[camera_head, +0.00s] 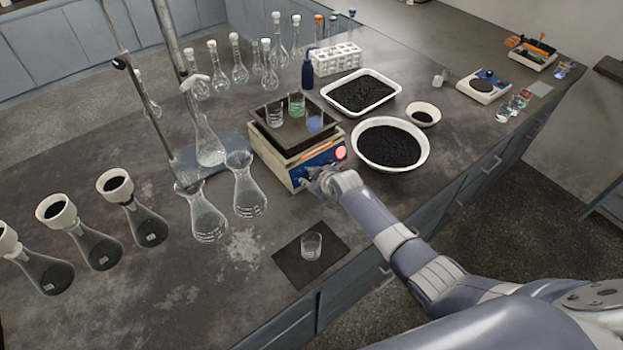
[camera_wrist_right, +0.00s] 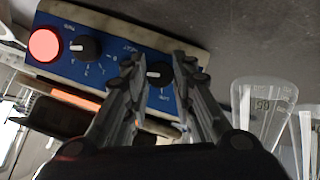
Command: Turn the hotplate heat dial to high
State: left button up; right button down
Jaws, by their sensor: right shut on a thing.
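The hotplate (camera_head: 297,171) has a cream body, a dark top plate and a blue front panel, which also shows in the right wrist view (camera_wrist_right: 62,71). The panel bears a lit red round light (camera_head: 341,152) and two black dials with white pointer marks. My right gripper (camera_head: 316,184) is at the panel's left part in the head view. In the right wrist view its fingers (camera_wrist_right: 159,76) are closed around the dial (camera_wrist_right: 158,71) farther from the red light. The other dial (camera_wrist_right: 86,48) is free. The small panel lettering is hard to read. My left gripper is out of view.
Small beakers (camera_head: 297,105) stand on the hotplate. Conical flasks (camera_head: 248,190) stand to its left, a bowl of black grains (camera_head: 390,146) to its right. A beaker (camera_head: 311,246) sits on a dark mat (camera_head: 289,262) in front. The bench is clear between mat and hotplate.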

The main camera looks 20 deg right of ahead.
jog(key=shift+s+f, duration=0.1)
jog(key=c, duration=1.3)
grip_release()
jog(key=shift+c, duration=0.2)
jog(key=v, duration=1.2)
